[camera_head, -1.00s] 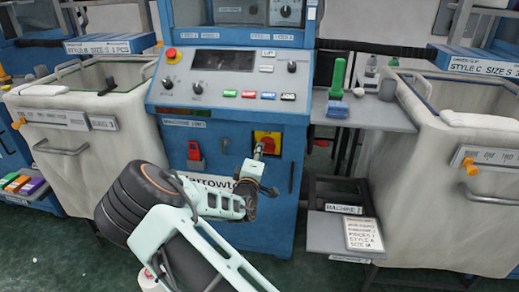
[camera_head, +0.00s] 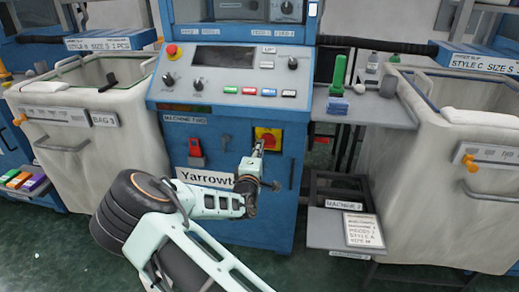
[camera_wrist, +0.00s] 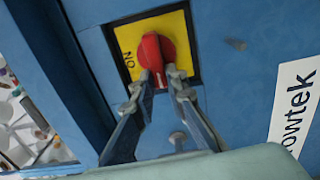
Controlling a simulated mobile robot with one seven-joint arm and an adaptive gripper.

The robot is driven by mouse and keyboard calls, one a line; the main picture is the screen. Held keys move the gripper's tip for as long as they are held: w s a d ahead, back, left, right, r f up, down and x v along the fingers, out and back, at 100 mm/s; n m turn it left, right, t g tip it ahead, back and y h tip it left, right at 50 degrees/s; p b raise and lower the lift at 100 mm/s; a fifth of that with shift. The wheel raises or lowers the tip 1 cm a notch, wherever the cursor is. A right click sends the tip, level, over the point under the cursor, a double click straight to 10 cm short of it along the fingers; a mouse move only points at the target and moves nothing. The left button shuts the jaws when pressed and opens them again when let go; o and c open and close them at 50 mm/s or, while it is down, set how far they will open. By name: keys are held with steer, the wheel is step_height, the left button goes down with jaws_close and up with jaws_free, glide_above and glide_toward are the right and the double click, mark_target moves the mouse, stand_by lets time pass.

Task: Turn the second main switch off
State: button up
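The main switch is a red rotary knob (camera_wrist: 153,52) on a yellow plate (camera_wrist: 126,36); "ON" is printed at the plate's left in the wrist view. In the head view the yellow plate (camera_head: 262,136) sits on the blue front of the middle machine (camera_head: 237,150). My gripper (camera_wrist: 160,76) has its two fingertips on either side of the knob's lower end, which fills the gap between them; it looks closed on it. In the head view my gripper (camera_head: 259,148) covers part of the switch.
Left of the switch are a key-like fitting (camera_head: 226,142) and a red lockout-like part (camera_head: 195,151). A control panel (camera_head: 228,78) with buttons and knobs juts out above. Bins stand left (camera_head: 80,120) and right (camera_head: 440,160). A low shelf (camera_head: 338,232) is at right.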

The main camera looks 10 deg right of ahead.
steer(key=o, duration=0.4)
steer(key=v, duration=1.2)
